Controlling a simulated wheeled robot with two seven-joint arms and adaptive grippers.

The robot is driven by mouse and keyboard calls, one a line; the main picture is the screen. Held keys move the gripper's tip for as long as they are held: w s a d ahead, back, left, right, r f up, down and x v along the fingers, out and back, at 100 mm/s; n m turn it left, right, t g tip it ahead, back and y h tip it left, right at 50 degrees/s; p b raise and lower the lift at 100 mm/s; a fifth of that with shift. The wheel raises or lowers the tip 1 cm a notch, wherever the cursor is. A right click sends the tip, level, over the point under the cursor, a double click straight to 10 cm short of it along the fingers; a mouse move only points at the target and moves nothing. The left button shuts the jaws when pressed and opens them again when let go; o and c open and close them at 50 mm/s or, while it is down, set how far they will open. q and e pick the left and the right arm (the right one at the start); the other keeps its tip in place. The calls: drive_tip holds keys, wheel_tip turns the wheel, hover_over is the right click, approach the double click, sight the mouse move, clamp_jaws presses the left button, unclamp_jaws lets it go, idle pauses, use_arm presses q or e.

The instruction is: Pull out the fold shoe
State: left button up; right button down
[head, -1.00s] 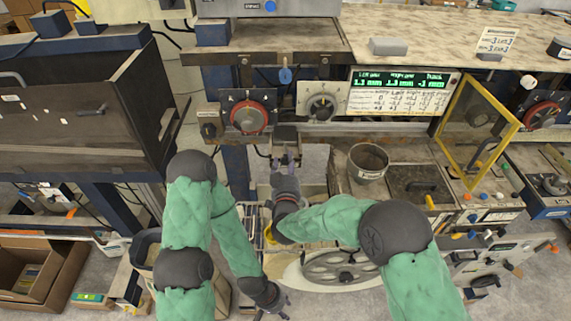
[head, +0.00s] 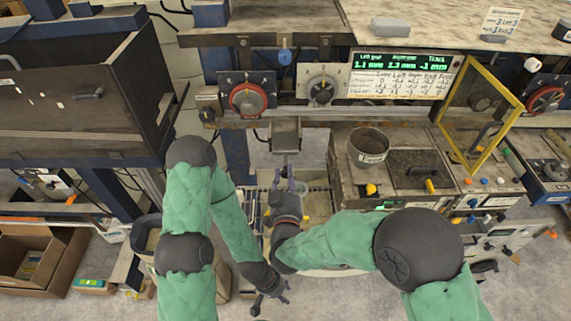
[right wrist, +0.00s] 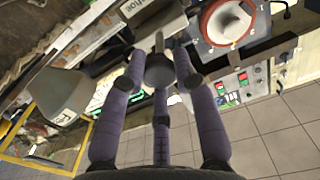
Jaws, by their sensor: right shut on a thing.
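The fold shoe (head: 285,134) is a grey metal block below the rail, under the gap between two dial panels. My right gripper (head: 284,178) is just in front of it, towards me. In the right wrist view, the fingers of my right gripper (right wrist: 160,62) are closed around a grey rounded knob on a stem (right wrist: 159,72), which I take to be the fold shoe's handle. The contact is small in the head view. My left gripper (head: 271,301) hangs low and empty at the bottom, with its fingers apart, away from the fold shoe.
Above are a red dial (head: 248,98), a black dial (head: 322,89) and a green display (head: 403,61). A metal cup (head: 368,147) stands on the bench to the right, near a yellow frame (head: 483,112). A wire basket (head: 318,200) lies beneath my right gripper.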

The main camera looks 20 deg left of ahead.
drive_tip(key=shift+s+d+f, duration=0.15)
drive_tip(key=shift+s+f, duration=0.15)
drive_tip(key=shift+s, duration=0.15)
drive_tip(key=c, duration=1)
unclamp_jaws()
drive_tip(key=shift+o, duration=0.2)
drive_tip(key=shift+w, duration=0.1)
drive_tip(key=shift+r, duration=0.1)
drive_tip(key=shift+r, duration=0.45)
wheel_tip(320, 180, up, 9)
